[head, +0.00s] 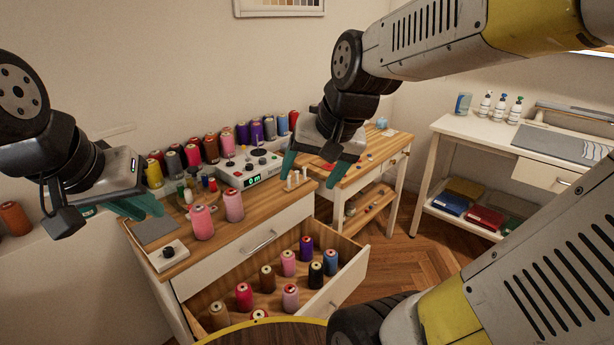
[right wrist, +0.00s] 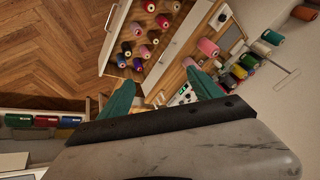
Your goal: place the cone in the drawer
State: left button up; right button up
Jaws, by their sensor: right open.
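Two pink thread cones stand upright on the wooden cabinet top, one (head: 202,223) nearer and one (head: 234,205) just right of it. A pink cone also shows in the right wrist view (right wrist: 207,47). The drawer (head: 346,284) below is pulled open and holds several upright cones in mixed colours; it also shows in the right wrist view (right wrist: 116,32). My right gripper (head: 306,172) is open and empty, above the cabinet's right end, right of the pink cones. My left gripper (head: 136,207) is left of the pink cones; its finger gap is unclear.
A row of coloured cones (head: 212,148) lines the wall behind a control box (head: 248,169). Small white pegs (head: 295,179) stand at the cabinet's right end. A wooden side table (head: 347,181) and a white workbench (head: 468,133) stand to the right.

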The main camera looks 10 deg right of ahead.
jog(key=s+r+n, duration=0.1)
jog(key=s+n, duration=0.2)
jog(key=s, duration=0.3)
jog(key=shift+s+r+t, duration=0.2)
jog(key=shift+r+t, duration=0.05)
jog(key=shift+t, duration=0.15)
jog(key=shift+d, duration=0.25)
